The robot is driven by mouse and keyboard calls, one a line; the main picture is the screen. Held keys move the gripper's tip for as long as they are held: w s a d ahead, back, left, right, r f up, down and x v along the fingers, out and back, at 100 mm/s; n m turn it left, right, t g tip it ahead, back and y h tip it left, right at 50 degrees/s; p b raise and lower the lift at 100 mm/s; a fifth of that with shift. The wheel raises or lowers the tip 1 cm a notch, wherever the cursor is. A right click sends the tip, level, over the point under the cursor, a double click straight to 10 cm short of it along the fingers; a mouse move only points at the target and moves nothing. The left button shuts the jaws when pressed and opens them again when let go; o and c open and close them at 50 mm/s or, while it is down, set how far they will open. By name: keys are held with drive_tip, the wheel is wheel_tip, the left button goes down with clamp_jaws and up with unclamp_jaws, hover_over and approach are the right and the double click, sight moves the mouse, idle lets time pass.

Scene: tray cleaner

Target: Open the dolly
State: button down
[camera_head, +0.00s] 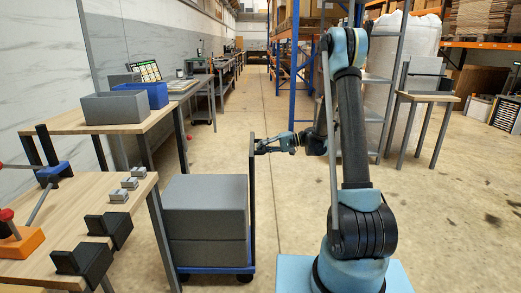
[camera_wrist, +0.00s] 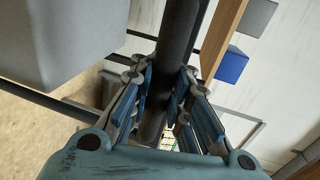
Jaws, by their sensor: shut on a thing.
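The dolly (camera_head: 213,269) stands on the floor left of my arm in the head view. It has a blue base, dark wheels and an upright dark handle (camera_head: 252,205) on its right side. Two grey crates (camera_head: 205,207) are stacked on it. My gripper (camera_head: 257,146) is at the upper part of the handle. In the wrist view the blue-padded fingers (camera_wrist: 166,85) of my gripper lie on both sides of the dark handle bar (camera_wrist: 177,40), shut on it. Part of the bar is hidden between the fingers.
A wooden table (camera_head: 88,195) with clamps and small grey parts stands close on the dolly's left. Behind it, another table (camera_head: 128,126) holds a grey bin (camera_head: 115,107) and a blue bin (camera_head: 146,93). The aisle floor (camera_head: 290,110) beyond is open. Shelving stands at right.

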drive_tip(key=c, duration=1.5)
unclamp_jaws()
drive_tip(key=shift+w+d+r, duration=0.1)
drive_tip(key=shift+d+r, duration=0.05)
drive_tip(key=shift+d, duration=0.45)
drive_tip(key=v, duration=1)
drive_tip(key=shift+w+d, duration=0.1)
drive_tip(key=shift+d, duration=0.25)
drive_tip(key=shift+r, duration=0.1)
